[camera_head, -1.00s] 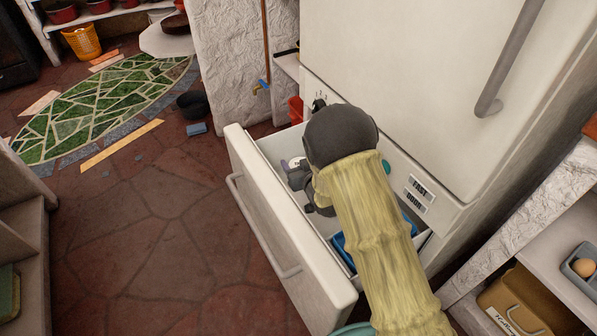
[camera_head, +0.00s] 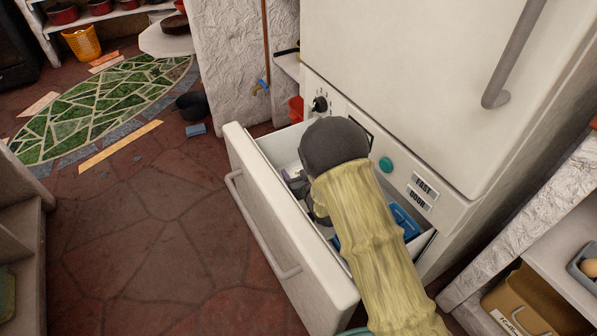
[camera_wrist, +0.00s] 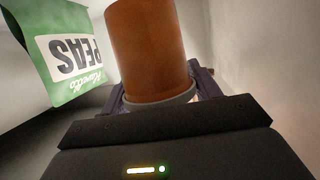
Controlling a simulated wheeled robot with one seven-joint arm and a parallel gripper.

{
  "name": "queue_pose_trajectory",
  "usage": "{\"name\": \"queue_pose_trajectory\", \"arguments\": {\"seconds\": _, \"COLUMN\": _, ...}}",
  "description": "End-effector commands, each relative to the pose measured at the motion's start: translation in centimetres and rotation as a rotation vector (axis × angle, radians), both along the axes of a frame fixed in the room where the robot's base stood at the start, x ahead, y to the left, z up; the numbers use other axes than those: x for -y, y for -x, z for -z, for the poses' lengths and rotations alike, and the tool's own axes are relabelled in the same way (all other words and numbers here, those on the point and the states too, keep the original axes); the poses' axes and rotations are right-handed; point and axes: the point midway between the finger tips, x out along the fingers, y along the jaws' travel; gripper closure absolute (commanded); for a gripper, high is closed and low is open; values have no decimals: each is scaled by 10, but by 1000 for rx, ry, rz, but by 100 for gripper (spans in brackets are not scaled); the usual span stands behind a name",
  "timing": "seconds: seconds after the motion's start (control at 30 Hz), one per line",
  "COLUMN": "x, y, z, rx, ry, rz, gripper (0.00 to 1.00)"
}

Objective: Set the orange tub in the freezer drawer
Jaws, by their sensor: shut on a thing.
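The orange tub (camera_wrist: 150,45) is a brownish-orange cylinder with a pale rim, filling the middle of the wrist view. My gripper (camera_wrist: 160,92) is shut on it, with a dark finger on each side. In the head view my gripper is down inside the open freezer drawer (camera_head: 262,215), mostly hidden by my wrist and sleeve. The tub is hidden in that view. I cannot tell whether it touches the drawer floor.
A green and white peas bag (camera_wrist: 72,50) stands left of the tub in the wrist view. A blue item (camera_head: 404,222) lies at the drawer's right end. The freezer front (camera_head: 400,80) rises right behind the drawer. A pale wall is close on the right in the wrist view.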

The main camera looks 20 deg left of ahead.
Motion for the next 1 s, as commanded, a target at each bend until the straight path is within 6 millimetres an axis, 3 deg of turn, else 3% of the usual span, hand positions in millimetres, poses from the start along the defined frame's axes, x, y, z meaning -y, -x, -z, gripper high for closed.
{"name": "queue_pose_trajectory", "arguments": {"seconds": 0.17, "x": 0, "y": 0, "z": 1, "rx": 2, "ry": -1, "rz": 0, "gripper": 66}}
{"name": "queue_pose_trajectory", "arguments": {"seconds": 0.2, "x": 0, "y": 0, "z": 2, "rx": 0, "ry": 0, "rz": 0, "gripper": 30}}
{"name": "queue_pose_trajectory", "arguments": {"seconds": 0.3, "x": 0, "y": 0, "z": 2, "rx": 0, "ry": 0, "rz": 0, "gripper": 16}}
{"name": "queue_pose_trajectory", "arguments": {"seconds": 0.57, "x": 0, "y": 0, "z": 1, "rx": 0, "ry": 0, "rz": 0, "gripper": 16}}
{"name": "queue_pose_trajectory", "arguments": {"seconds": 0.77, "x": 0, "y": 0, "z": -13, "rx": 0, "ry": 0, "rz": 0, "gripper": 16}}
{"name": "queue_pose_trajectory", "arguments": {"seconds": 1.0, "x": 25, "y": 27, "z": -24, "rx": -5, "ry": 1, "rz": 3, "gripper": 16}}
